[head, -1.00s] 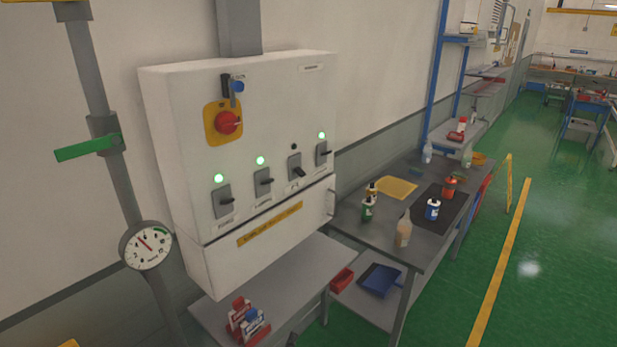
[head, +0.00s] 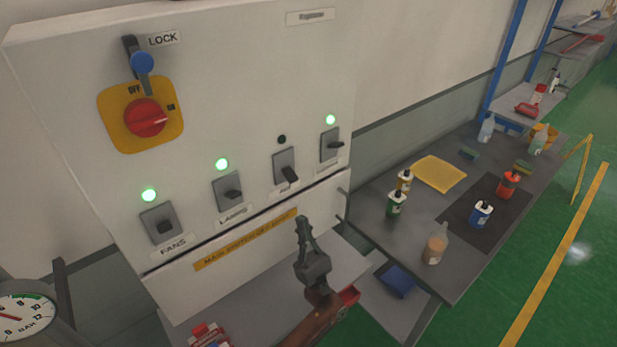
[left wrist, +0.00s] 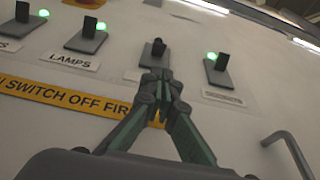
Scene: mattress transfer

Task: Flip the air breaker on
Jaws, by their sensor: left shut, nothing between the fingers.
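The air breaker (head: 284,166) is the third switch from the left on the white electrical cabinet (head: 230,70). Its lever points downward and the lamp above it (head: 281,139) is dark. Its label is too small to read clearly. My left gripper (head: 302,222) is shut and empty, a little below the breaker in the head view, pointing up. In the left wrist view, its shut fingertips (left wrist: 160,78) lie just below the air breaker (left wrist: 155,51) and cover part of its label. I cannot tell whether they touch. My right gripper is not in view.
Neighbouring switches, FANS (head: 159,222), LAMPS (head: 228,190) and a fourth (head: 332,146), have green lamps lit. A red rotary knob (head: 146,118) and blue lock sit above. A cabinet handle (left wrist: 290,150) juts out at right. A bench (head: 400,225) with bottles stands right.

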